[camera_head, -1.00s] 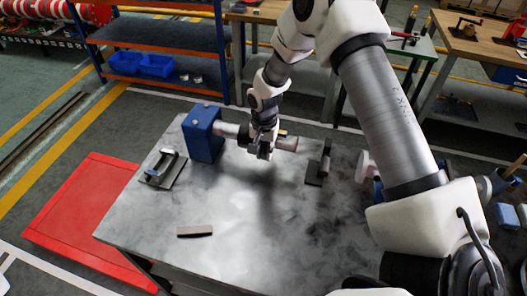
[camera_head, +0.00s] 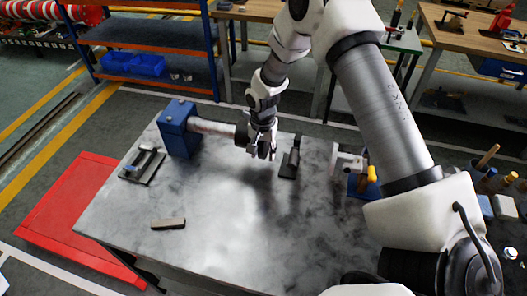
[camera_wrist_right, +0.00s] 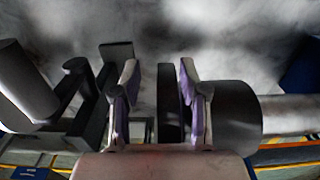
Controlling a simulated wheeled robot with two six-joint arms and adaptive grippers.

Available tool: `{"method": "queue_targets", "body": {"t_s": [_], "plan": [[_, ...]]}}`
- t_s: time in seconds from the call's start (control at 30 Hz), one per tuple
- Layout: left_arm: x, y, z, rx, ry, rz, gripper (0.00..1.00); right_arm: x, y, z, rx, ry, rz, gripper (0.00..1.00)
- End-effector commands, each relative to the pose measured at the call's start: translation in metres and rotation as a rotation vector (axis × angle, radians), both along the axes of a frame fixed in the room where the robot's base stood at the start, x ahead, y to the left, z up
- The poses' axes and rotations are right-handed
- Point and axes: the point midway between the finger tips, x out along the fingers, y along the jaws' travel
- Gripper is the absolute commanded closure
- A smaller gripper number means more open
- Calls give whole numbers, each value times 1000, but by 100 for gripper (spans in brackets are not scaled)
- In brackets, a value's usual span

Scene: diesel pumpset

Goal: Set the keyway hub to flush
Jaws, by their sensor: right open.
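A blue block (camera_head: 180,130) stands at the back left of the grey table, and a metal shaft (camera_head: 213,126) reaches right from it. A dark round collar, apparently the keyway hub (camera_head: 242,134), sits at the shaft's right end. In the wrist view the hub (camera_wrist_right: 232,116) is a dark cylinder on the shaft (camera_wrist_right: 288,113). My right gripper (camera_head: 262,154) is at the hub's right end, fingers down. In the wrist view it (camera_wrist_right: 157,92) is open, one finger close beside the hub, with a dark flat piece (camera_wrist_right: 169,100) between the fingers. I cannot tell any contact. My left gripper is not in view.
A dark upright stand (camera_head: 290,160) is close right of the gripper. A pale fixture with a yellow knob (camera_head: 348,160) stands farther right. A dark cradle (camera_head: 143,167) and a small bar (camera_head: 168,223) lie left and front. The table's front middle is clear.

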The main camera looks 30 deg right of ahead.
Motion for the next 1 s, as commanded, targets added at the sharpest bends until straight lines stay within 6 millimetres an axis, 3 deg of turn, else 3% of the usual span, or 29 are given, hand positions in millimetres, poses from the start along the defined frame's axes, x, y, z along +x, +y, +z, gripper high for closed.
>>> {"method": "queue_targets", "body": {"t_s": [0.17, 0.4, 0.53, 0.67, 1.0], "plan": [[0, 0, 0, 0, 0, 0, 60, 1, -1, 24, 1, -6, -1, 56], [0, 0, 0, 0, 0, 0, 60, 0, -3, 85, 2, -6, -3, 56], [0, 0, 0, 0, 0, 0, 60, -2, -4, 108, 3, -2, -3, 56], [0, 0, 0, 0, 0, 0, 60, -3, -4, 118, 3, 1, -3, 56], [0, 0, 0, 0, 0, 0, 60, -3, -4, 119, 3, 1, -3, 56]]}}
